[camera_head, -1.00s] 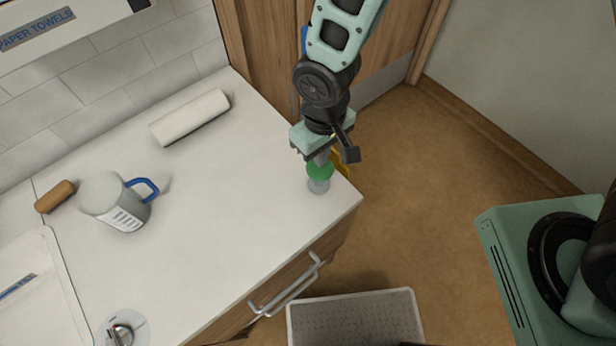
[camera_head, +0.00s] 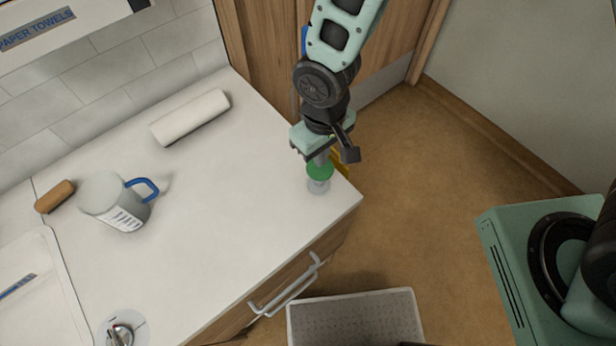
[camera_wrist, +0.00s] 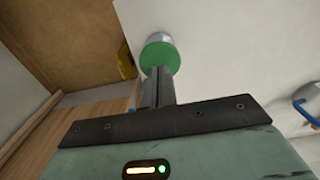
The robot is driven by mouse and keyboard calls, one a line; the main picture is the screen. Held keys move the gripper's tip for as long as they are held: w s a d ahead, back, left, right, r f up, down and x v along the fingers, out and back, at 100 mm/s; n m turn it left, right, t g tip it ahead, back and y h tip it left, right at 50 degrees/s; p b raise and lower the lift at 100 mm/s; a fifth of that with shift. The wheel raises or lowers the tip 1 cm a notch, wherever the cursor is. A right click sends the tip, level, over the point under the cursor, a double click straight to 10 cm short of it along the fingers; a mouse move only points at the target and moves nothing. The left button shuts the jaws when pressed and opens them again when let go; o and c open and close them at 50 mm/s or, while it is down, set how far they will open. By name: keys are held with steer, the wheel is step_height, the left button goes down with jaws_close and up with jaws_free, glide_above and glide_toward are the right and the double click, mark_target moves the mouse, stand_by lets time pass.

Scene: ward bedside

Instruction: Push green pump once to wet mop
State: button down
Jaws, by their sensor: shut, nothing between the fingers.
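The green pump (camera_head: 319,173) stands upright near the right corner of the white counter, a green disc top on a clear grey base. In the wrist view the pump's green top (camera_wrist: 160,57) is just beyond my fingertips. My gripper (camera_head: 320,158) is directly above it, pointing down, with the fingers together and empty. In the wrist view the closed fingers (camera_wrist: 158,75) overlap the edge of the green top; whether they touch it, I cannot tell. I see no mop that I can identify for sure.
A jug with a blue handle (camera_head: 118,205), a white roll (camera_head: 190,117) and a brown-handled item (camera_head: 55,196) lie on the counter (camera_head: 230,220). A yellow object (camera_head: 340,165) shows behind the pump. A grey perforated bin (camera_head: 355,318) stands on the floor below.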

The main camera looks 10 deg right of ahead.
steer(key=shift+f, duration=0.2)
steer(key=shift+f+b, duration=1.55)
steer(key=shift+f, duration=0.15)
steer(key=shift+r+p, duration=1.4)
steer(key=shift+r, duration=0.5)
step_height(320, 180, up, 6)
steer(key=p, duration=0.4)
